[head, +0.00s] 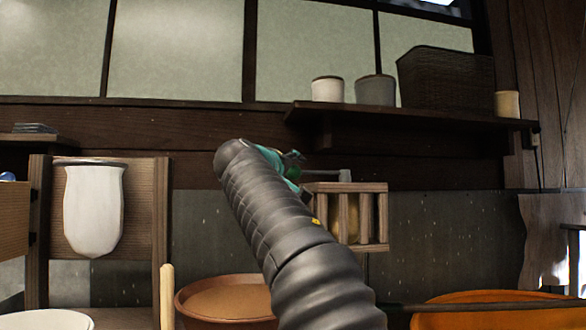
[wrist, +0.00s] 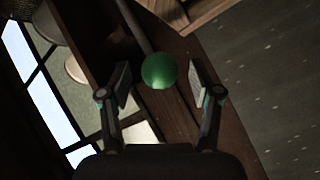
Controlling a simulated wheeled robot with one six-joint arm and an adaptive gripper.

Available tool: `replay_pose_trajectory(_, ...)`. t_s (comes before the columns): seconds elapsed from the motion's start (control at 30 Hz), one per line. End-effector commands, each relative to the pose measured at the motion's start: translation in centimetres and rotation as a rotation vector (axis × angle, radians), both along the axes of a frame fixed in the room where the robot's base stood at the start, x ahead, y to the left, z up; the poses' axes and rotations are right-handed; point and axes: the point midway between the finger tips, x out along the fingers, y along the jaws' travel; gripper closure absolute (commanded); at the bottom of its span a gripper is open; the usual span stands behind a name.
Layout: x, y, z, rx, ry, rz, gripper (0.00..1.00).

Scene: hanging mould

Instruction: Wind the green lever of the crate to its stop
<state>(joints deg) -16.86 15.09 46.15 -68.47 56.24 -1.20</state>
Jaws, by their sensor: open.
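The wooden slatted crate (head: 383,218) is mounted at the dark wall in the head view, just right of my arm. A corner of it shows at the top of the wrist view (wrist: 188,12). A grey lever rod (head: 328,174) stands out above the crate, running left towards my gripper (head: 292,165). In the wrist view the lever's green ball knob (wrist: 159,71) lies between the two open fingers of my gripper (wrist: 160,82), with visible gaps on both sides. The rod (wrist: 134,27) runs up and left from it. My arm hides the knob in the head view.
A dark shelf (head: 440,117) with cups and a woven basket (head: 446,78) is above the crate. A white vessel (head: 93,210) hangs on a board at left. A brown bowl (head: 225,307) and an orange tub (head: 500,315) stand below.

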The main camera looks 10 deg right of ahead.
Motion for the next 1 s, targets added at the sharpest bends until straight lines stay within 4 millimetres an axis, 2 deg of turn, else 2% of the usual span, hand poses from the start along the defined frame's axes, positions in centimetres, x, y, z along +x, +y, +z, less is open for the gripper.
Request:
replay_pose_trajectory(0.2, 1.28, -0.86, 0.04, 0.001, 0.0, 0.001, 0.36)
replay_pose_trajectory(0.5, 1.39, -0.92, -0.02, 0.0, 0.0, 0.001, 0.36)
replay_pose_trajectory(0.7, 1.39, -0.91, -0.02, 0.0, 0.0, 0.001, 0.86)
replay_pose_trajectory(0.77, 1.39, -0.91, -0.02, 0.0, 0.0, 0.001, 1.0)
replay_pose_trajectory(1.0, 1.29, -1.05, -0.02, 0.0, 0.0, 0.002, 1.0)
